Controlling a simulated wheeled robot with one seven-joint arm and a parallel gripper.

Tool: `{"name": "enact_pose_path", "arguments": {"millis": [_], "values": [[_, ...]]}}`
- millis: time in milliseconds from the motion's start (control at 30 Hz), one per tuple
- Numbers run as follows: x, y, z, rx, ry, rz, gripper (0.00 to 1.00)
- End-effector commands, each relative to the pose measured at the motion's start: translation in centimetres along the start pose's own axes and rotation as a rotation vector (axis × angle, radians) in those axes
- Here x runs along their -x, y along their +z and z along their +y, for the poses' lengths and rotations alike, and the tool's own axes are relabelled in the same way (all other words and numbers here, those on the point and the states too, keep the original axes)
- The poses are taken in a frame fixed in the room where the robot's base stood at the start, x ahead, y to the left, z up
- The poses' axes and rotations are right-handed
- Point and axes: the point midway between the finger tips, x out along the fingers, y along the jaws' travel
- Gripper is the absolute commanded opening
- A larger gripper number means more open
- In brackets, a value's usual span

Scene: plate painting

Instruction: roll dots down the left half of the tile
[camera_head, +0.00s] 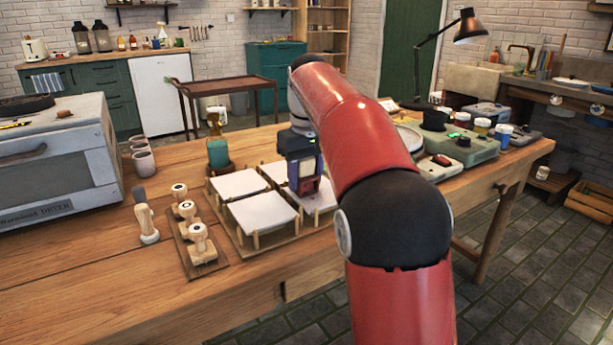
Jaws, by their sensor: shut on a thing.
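White square tiles (262,218) lie on a wooden rack (248,246) with short pegs, in the middle of the bench. My gripper (307,190) is low over the right part of the rack, above or at the front right tile (322,201). It is shut on a small tool, whose shape is mostly hidden by the gripper; I cannot tell if it touches the tile. No dots are visible on the tiles that show. My red arm covers the rack's right side.
Wooden stamps (198,238) stand on a board left of the rack, beside a grey-topped tool (146,222). A green block (218,153) sits in a holder behind. A dryer (60,165) fills the left; paint pots (482,127) stand right. The front left bench is clear.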

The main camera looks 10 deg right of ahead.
Motion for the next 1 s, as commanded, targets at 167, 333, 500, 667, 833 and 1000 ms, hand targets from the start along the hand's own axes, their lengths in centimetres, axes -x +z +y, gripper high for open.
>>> {"name": "enact_pose_path", "arguments": {"millis": [167,333,500,667,833,1000], "values": [[0.0,0.0,0.0,0.0,0.0,0.0,0.26],[-0.1,-0.2,0.0,0.0,0.0,0.0,0.26],[-0.1,-0.7,0.0,0.001,0.0,0.001,0.26],[-0.2,-0.8,-0.1,0.001,-0.001,0.0,0.26],[-0.2,-0.8,-0.1,0.001,-0.001,-0.001,0.26],[-0.3,-1.1,-0.1,0.001,-0.001,-0.001,0.26]]}}
